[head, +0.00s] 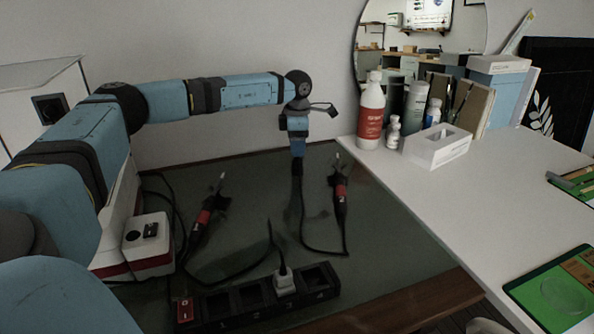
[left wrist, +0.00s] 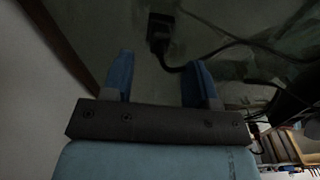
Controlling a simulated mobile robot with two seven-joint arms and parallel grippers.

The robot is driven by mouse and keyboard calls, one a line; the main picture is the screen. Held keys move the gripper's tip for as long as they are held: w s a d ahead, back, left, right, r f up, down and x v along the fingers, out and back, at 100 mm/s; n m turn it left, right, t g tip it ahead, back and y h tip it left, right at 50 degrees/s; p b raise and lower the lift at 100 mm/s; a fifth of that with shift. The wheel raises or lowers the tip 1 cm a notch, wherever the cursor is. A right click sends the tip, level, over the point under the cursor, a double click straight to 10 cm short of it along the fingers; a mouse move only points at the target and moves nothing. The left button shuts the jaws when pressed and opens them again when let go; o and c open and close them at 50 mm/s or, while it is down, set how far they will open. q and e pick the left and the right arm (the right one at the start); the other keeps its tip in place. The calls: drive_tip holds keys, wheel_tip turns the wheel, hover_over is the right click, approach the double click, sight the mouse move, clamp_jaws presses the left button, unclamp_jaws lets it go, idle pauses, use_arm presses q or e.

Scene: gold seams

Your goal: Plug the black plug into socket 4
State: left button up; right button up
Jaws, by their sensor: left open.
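The black power strip (head: 238,318) lies at the front of the dark mat, with numbered sockets. Socket 4 (head: 317,278) is the rightmost and is empty. A white plug (head: 285,281) sits in the socket beside it. My left gripper (head: 298,151) points down over the back of the mat, open. The black plug (head: 297,168) shows just below its fingertips, and its cable runs toward the iron marked 2. In the left wrist view the black plug (left wrist: 158,31) lies beyond the two blue fingertips (left wrist: 160,70), between their lines and nearer the left finger. It is not gripped.
Two soldering irons, one left (head: 205,213) and one marked 2 (head: 340,193), lie on the mat with loose cables. A red and white station (head: 148,245) stands left. Bottles (head: 371,112) and a tissue box (head: 437,148) stand on the white table at right.

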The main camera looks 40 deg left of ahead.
sight(297, 159)
use_arm(q)
drive_tip(key=shift+f+b, duration=0.9)
drive_tip(key=shift+f, duration=1.8)
use_arm(e)
wheel_tip(297, 159, down, 3)
drive_tip(key=shift+w+a+r+g, duration=0.1)
drive_tip(key=shift+w+r+g, duration=0.1)
drive_tip(key=shift+g, duration=0.3)
use_arm(q)
drive_tip(key=c, duration=1)
